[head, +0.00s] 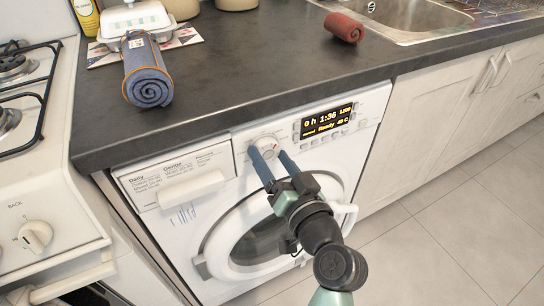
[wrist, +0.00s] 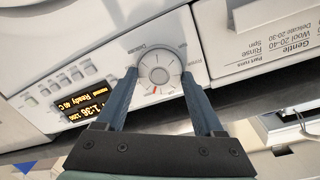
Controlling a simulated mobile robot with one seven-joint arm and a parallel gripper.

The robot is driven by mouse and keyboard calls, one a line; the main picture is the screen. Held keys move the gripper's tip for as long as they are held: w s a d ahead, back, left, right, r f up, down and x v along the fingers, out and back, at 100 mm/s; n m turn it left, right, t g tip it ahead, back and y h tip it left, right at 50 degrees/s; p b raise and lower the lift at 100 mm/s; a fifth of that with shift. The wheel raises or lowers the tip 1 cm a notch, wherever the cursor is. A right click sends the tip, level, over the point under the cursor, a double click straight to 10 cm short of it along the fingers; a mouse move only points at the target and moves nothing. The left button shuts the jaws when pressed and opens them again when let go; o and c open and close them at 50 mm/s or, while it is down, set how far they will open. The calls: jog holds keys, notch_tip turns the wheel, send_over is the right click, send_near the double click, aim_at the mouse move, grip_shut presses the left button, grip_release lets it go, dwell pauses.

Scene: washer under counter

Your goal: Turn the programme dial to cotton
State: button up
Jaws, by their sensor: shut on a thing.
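The programme dial (wrist: 159,73) is a round white-grey knob on the washer's front panel, with printed words around it and a red mark at its lower edge in the wrist view. In the head view the dial (head: 267,144) is partly hidden by my fingers. My gripper (head: 267,152) reaches up to the panel with its two blue fingers on either side of the dial, shut on it. It also shows in the wrist view (wrist: 160,78). The display (head: 327,121) on the washer (head: 190,235) is lit and reads 0 h 1:36, Ready, 40 C.
A detergent drawer (head: 178,180) with printed labels lies left of the dial. The counter (head: 240,65) overhangs above the panel, with a rolled blue towel (head: 147,75) and a rolled red cloth (head: 344,27) on it. A stove (head: 30,200) stands at the left. Floor (head: 460,235) at the right is clear.

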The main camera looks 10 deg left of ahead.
jog(key=o, duration=1.4)
jog(key=shift+c, duration=0.2)
jog(key=p+v, duration=0.1)
jog(key=v, duration=1.2)
